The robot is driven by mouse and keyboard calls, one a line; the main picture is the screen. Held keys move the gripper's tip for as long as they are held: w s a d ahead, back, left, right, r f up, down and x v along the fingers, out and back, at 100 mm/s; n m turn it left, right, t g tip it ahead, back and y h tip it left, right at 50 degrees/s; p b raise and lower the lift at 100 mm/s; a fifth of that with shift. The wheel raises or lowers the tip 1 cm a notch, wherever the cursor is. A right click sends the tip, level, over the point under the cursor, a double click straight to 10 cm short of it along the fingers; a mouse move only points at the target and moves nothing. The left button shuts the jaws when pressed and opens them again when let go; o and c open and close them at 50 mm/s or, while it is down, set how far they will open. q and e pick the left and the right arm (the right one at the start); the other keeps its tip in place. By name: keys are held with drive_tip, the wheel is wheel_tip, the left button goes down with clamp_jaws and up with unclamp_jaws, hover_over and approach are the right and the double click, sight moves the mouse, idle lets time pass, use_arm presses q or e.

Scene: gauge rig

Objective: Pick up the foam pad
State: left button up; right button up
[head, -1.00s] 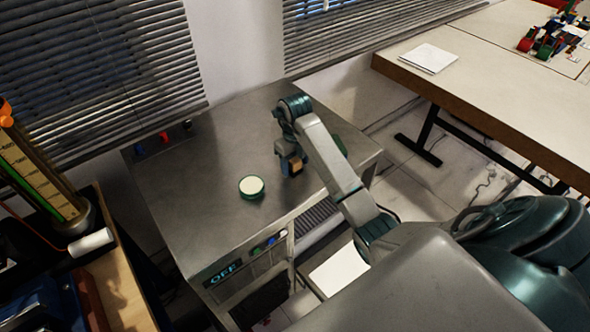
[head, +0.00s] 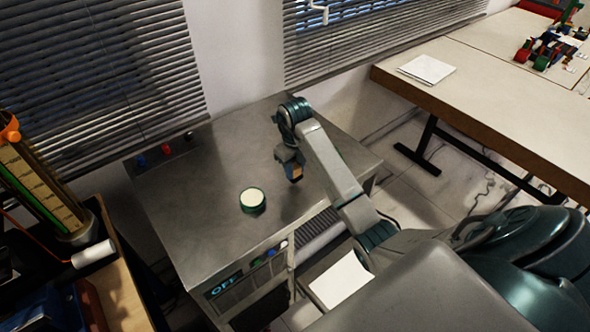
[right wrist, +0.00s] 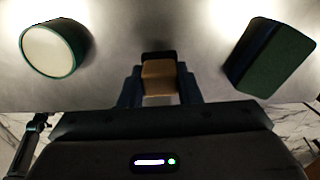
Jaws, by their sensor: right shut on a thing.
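The foam pad, which I take to be the small tan block with a dark end (right wrist: 159,78), is between the fingers of my right gripper (right wrist: 160,92) in the right wrist view. The gripper is shut on it. In the head view my right gripper (head: 291,168) points down over the grey metal cabinet top (head: 220,160), with the tan pad (head: 296,173) at its tips. The pad seems slightly above the surface, but the gap is hard to judge. My left gripper is not in view.
A round green pot with a pale top (head: 252,199) stands left of the gripper. A green and blue block (right wrist: 272,58) lies to the right in the wrist view; my arm mostly hides it in the head view. The cabinet's left half is largely clear.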

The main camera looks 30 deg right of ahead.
drive_tip(key=s+p, duration=0.1)
drive_tip(key=s, duration=0.1)
drive_tip(key=s+a+r+p, duration=0.1)
drive_tip(key=s, duration=0.1)
drive_tip(key=s+r+p, duration=0.1)
drive_tip(key=s, duration=0.1)
drive_tip(key=shift+s+a+p, duration=0.1)
drive_tip(key=shift+a+p, duration=0.15)
drive_tip(key=shift+p, duration=0.15)
drive_tip(key=s+a+p, duration=0.2)
drive_tip(key=s, duration=0.7)
drive_tip(key=shift+s+a+r, duration=0.2)
drive_tip(key=shift+a, duration=0.05)
drive_tip(key=o, duration=0.4)
drive_tip(key=c, duration=0.3)
